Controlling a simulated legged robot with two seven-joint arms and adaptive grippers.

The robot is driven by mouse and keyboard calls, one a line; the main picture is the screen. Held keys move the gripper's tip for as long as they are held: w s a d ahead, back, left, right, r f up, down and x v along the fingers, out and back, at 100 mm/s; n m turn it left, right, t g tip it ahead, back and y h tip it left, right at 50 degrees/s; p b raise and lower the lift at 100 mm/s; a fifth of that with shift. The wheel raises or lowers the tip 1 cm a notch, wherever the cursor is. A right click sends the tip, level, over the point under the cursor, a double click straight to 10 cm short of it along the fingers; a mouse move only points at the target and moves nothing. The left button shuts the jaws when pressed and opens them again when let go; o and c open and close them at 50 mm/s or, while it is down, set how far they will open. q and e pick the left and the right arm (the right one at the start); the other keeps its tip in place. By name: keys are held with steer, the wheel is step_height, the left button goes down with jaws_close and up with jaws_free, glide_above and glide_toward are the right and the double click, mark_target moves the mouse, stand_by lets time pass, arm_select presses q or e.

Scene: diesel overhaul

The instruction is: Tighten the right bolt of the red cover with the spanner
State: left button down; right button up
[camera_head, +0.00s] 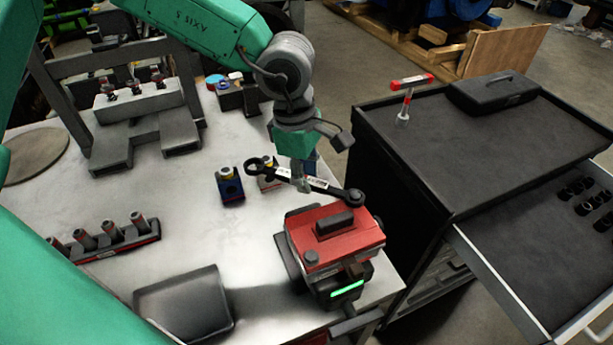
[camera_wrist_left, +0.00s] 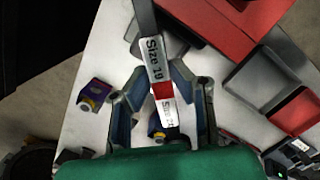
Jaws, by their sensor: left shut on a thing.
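My left gripper (camera_head: 303,180) is shut on the dark spanner (camera_head: 323,187) near the middle of its handle. In the left wrist view the spanner (camera_wrist_left: 155,60) carries white labels reading "Size 19" and a partly legible second size. The red cover (camera_head: 340,246) sits on a dark block at the table's front right. The spanner's right ring end is at the cover's far right corner; I cannot tell if it is seated on a bolt. That bolt is hidden. Another bolt (camera_head: 311,257) shows at the cover's near left corner. The right gripper is not in view.
A black tool cart (camera_head: 440,150) with an open drawer stands to the right. It bears a red-topped tool (camera_head: 410,82) and a dark case (camera_head: 493,92). A dark tray (camera_head: 184,302), a rack of cylindrical parts (camera_head: 105,240) and a blue block (camera_head: 230,185) are on the table.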

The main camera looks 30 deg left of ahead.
arm_select(q)
steer(key=shift+w+m, duration=1)
steer(key=shift+m, duration=0.1)
steer(key=w+m, duration=0.2)
steer(key=shift+d+m+g, duration=0.2)
steer(key=shift+m+g, duration=0.1)
steer(key=shift+g, duration=0.1)
steer(key=shift+s+a+r+n, duration=0.25)
steer(key=shift+s+r+n, duration=0.6)
steer(key=shift+s+n, duration=0.35)
